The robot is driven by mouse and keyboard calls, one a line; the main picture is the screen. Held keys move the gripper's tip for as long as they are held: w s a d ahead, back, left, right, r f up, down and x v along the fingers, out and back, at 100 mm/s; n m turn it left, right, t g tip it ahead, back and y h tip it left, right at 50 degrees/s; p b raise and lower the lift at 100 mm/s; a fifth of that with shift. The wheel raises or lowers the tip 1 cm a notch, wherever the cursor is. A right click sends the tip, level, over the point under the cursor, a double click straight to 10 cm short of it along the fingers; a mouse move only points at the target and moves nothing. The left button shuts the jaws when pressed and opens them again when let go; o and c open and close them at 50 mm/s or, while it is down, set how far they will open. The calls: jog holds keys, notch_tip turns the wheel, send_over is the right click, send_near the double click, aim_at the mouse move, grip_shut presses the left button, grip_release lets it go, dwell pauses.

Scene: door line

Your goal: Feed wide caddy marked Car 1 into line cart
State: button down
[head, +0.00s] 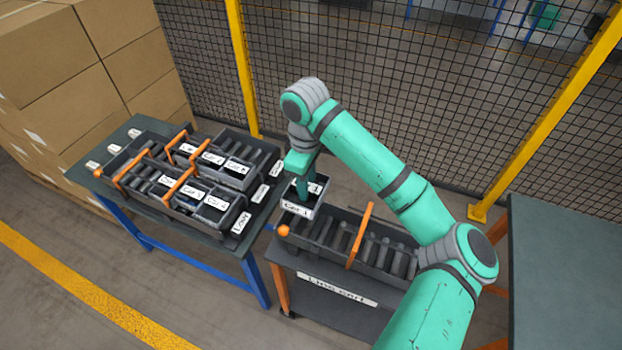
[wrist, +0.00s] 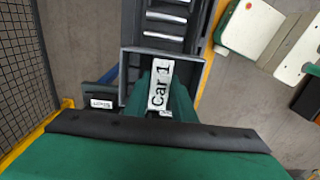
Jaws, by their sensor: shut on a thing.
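The grey caddy marked Car 1 (head: 297,211) is held at the left end of the line cart's roller lane. My gripper (head: 305,183) reaches down from above and is shut on it. In the wrist view, the caddy (wrist: 128,66) lies under the green fingers (wrist: 162,98), with its white Car 1 label between them. The line cart (head: 338,289) has a dark roller lane with an orange bar across it and an orange knob near its left end. Its rollers (wrist: 165,17) run ahead of the caddy in the wrist view. I cannot tell whether the caddy touches the rollers.
A table (head: 190,222) at left carries roller lanes with several labelled grey caddies (head: 212,206) under orange bars. Stacked cartons (head: 75,60) stand behind it. A mesh fence (head: 400,100) with yellow posts runs along the back. Another dark table (head: 565,270) stands at right.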

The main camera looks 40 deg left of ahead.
jog(key=shift+f, duration=0.8)
jog(key=f, duration=0.3)
jog(key=shift+a+f, duration=0.2)
jog(key=f, duration=0.3)
jog(key=shift+d+f, duration=0.15)
jog(key=shift+d, duration=0.15)
jog(key=shift+s+a+f, duration=0.1)
jog(key=shift+f, duration=1.7)
jog(key=shift+w, duration=0.2)
jog(key=shift+s+a, duration=0.1)
jog(key=shift+s, duration=0.05)
